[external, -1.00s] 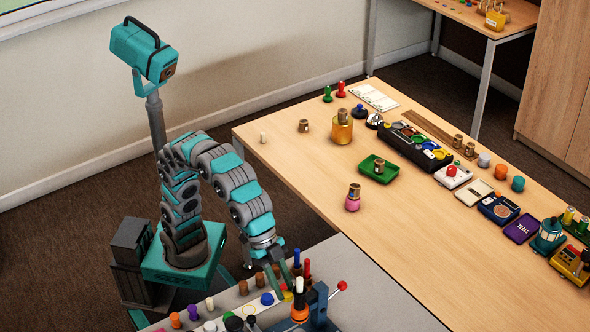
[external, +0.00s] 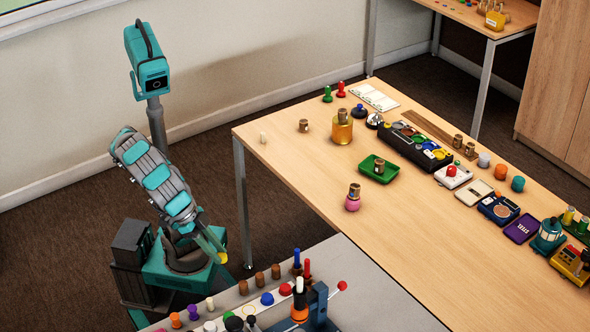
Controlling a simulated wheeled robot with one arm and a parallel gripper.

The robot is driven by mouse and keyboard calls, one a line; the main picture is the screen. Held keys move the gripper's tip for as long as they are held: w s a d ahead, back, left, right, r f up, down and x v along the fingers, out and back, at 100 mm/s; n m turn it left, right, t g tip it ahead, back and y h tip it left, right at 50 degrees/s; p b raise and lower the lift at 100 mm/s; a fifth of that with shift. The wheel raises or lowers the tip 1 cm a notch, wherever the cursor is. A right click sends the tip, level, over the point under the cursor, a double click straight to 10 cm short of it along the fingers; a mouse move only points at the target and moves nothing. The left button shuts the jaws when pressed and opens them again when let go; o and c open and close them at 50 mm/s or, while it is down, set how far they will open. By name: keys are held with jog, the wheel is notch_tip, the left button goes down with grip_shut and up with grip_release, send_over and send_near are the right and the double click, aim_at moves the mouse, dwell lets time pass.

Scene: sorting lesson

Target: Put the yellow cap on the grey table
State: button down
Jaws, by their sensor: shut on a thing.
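My gripper (external: 217,249) is shut on the yellow cap (external: 223,257), a small yellow piece at its fingertips. It holds the cap in the air beside my base, left of the grey table (external: 375,290) and apart from it. The grey table fills the bottom of the view. Its front part lies outside the picture.
The grey table's left end is crowded with small coloured pieces, a red cap (external: 285,289), a blue cap (external: 267,298) and a lever device (external: 318,306). Its right part looks clear. A long wooden table (external: 290,165) with stamps and boxes stands behind.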

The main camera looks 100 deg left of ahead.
jog(key=s+a+f+n+y, duration=0.1)
jog(key=s+a+n+y, duration=0.15)
jog(key=s+a, duration=0.25)
jog(key=n+p, duration=0.1)
send_over(240, 296)
jog(key=s, duration=0.2)
jog(key=shift+s+d+f+h, duration=0.15)
jog(key=shift+f+h, duration=0.2)
jog(key=shift+f, duration=2.15)
jog(key=shift+f, duration=0.2)
jog(key=c, duration=0.6)
grip_release()
jog(key=shift+c, duration=0.2)
jog(key=shift+r, duration=0.1)
